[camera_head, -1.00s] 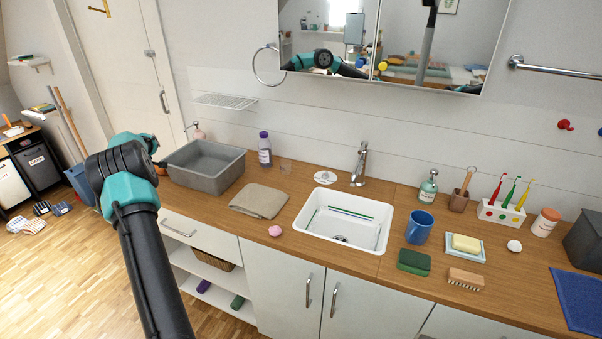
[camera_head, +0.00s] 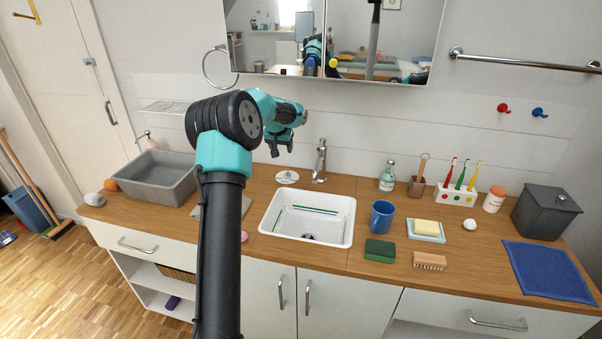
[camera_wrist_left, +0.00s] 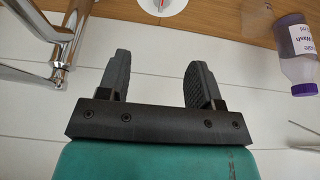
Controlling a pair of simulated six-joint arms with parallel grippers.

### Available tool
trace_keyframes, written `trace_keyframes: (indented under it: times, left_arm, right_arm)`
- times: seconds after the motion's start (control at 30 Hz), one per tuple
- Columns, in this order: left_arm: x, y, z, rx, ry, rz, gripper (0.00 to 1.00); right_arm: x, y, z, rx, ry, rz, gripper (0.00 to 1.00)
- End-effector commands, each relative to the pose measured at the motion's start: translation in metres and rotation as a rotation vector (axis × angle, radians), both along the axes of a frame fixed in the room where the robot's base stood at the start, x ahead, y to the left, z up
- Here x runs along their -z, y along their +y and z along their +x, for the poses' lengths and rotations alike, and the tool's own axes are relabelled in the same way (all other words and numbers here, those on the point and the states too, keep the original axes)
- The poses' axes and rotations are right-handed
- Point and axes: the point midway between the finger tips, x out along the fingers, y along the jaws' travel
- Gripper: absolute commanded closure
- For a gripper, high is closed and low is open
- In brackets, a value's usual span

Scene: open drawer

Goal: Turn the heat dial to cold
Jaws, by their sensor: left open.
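The heat dial (camera_head: 287,177) is a round white disc with a small raised knob, on the wooden counter just left of the tap (camera_head: 320,162). In the left wrist view part of the dial (camera_wrist_left: 163,6) shows at the top edge, with a red mark on it. My left gripper (camera_head: 281,150) is above and behind the dial, near the wall, apart from it. The wrist view shows its two dark fingers (camera_wrist_left: 158,72) spread with nothing between them. My right gripper is in neither view.
In the wrist view the chrome tap (camera_wrist_left: 45,70) stands at left; a purple-capped bottle (camera_wrist_left: 297,50) and a clear glass (camera_wrist_left: 258,18) are at right. The white sink (camera_head: 268,222) lies in front. The mirror cabinet (camera_head: 335,77) hangs above.

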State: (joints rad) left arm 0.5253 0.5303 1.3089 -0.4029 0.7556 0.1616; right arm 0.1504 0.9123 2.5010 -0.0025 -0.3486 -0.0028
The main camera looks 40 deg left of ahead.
Motion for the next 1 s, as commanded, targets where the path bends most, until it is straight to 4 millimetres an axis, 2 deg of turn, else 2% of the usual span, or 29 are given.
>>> trace_keyframes:
  times: [0.27, 0.47, 0.67, 1.0]
  left_arm:
    - [0.001, 0.001, 0.0, -0.004, -0.002, -0.001, 0.41]
    - [0.01, 0.003, 0.003, -0.005, -0.001, -0.002, 0.41]
    - [0.035, 0.009, 0.011, -0.006, 0.0, -0.002, 0.41]
    - [0.089, 0.02, 0.031, -0.005, -0.001, -0.003, 0.41]
  right_arm:
    - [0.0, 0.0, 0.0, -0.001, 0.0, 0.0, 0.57]
    - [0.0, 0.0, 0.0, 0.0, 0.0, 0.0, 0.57]
    - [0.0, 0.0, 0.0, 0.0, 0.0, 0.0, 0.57]
    - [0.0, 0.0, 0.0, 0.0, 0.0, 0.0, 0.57]
